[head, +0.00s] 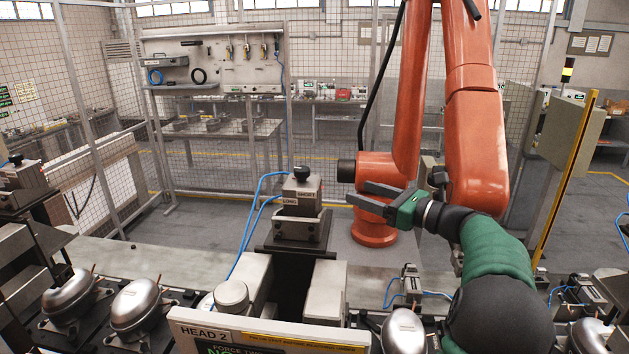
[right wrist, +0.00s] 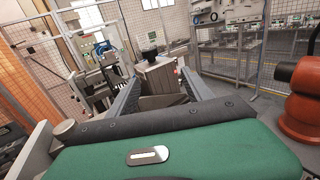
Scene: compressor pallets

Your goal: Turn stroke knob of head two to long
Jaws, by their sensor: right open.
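The stroke knob (head: 301,173) is a small black knob on top of a grey box (head: 302,191) behind the HEAD 2 sign (head: 205,334). Labels on the box read SHORT and LONG; which way the knob points is too small to tell. My right gripper (head: 355,194) is open and empty, to the right of the box and apart from it, fingers pointing left. In the right wrist view the knob (right wrist: 149,53) and the box (right wrist: 158,76) show beyond and between the two dark fingers (right wrist: 160,85). My left gripper is not in view.
An orange robot arm (head: 400,110) stands right behind my right gripper. Blue hoses (head: 248,225) run left of the box. Metal compressors (head: 135,308) sit along the front. A wire mesh fence (head: 330,130) closes the back. The space above the box is clear.

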